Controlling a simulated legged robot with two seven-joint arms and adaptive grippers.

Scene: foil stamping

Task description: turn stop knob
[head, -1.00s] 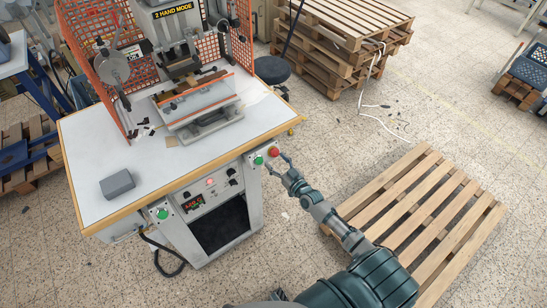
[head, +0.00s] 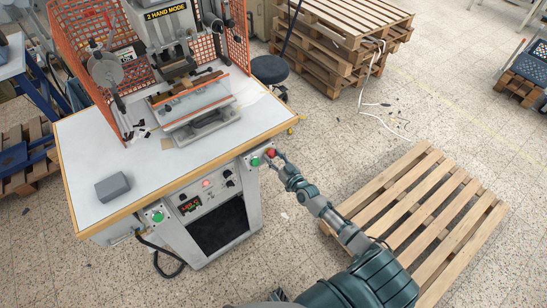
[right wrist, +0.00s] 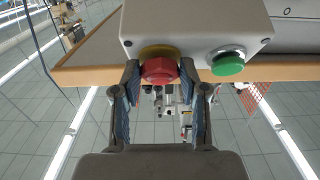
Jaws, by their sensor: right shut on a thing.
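The red stop knob (head: 270,152) sits on a small light-grey box at the front right corner of the press table. In the right wrist view the knob (right wrist: 159,70) is red on a yellow ring. My right gripper (head: 277,157) is at the knob, and its two fingers (right wrist: 168,85) stand either side of it. It is shut on the knob, with the left finger right against it; contact on the right side is hard to make out. My left gripper cannot be made out in either view.
A green button (head: 255,161) is close beside the knob on the same box, and another (head: 158,217) is at the table's left front corner. The wooden table edge (right wrist: 90,75) lies behind the box.

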